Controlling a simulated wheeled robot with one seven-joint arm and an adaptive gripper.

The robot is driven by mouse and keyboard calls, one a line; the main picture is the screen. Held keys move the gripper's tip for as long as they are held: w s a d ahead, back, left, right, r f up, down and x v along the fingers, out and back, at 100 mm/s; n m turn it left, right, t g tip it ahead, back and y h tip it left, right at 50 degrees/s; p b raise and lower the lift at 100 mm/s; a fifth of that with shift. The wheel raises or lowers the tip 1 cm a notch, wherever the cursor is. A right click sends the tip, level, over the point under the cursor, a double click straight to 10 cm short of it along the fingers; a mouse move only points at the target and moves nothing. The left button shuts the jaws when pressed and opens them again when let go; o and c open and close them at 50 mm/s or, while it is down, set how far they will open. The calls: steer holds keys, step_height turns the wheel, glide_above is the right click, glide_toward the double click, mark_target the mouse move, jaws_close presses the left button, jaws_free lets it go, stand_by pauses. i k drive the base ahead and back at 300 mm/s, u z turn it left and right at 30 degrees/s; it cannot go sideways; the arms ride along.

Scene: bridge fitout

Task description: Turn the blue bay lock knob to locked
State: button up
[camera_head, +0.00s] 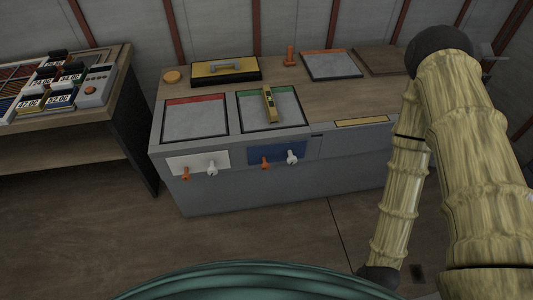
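The blue bay panel (276,151) is on the front face of the grey-sided counter. An orange knob (265,162) sticks out at its left, and a white knob (291,157) at its right. Nothing touches either knob. Which of the two is the lock knob, and its exact setting, I cannot tell at this size. My arm is folded at the right of the view, well apart from the blue panel. Its lower link runs down to a dark joint near the bottom edge. My gripper does not show.
Left of the blue panel is a white panel (198,163) with another orange knob (186,174) and white knob (212,168). A yellow tool (269,103) lies on the green-edged bay lid (290,110). A side table (125,105) stands left. Floor in front is clear.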

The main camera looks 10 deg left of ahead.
mark_target(265, 165)
steer(key=z, duration=2.4)
steer(key=k, duration=0.4)
steer(key=u, duration=2.4)
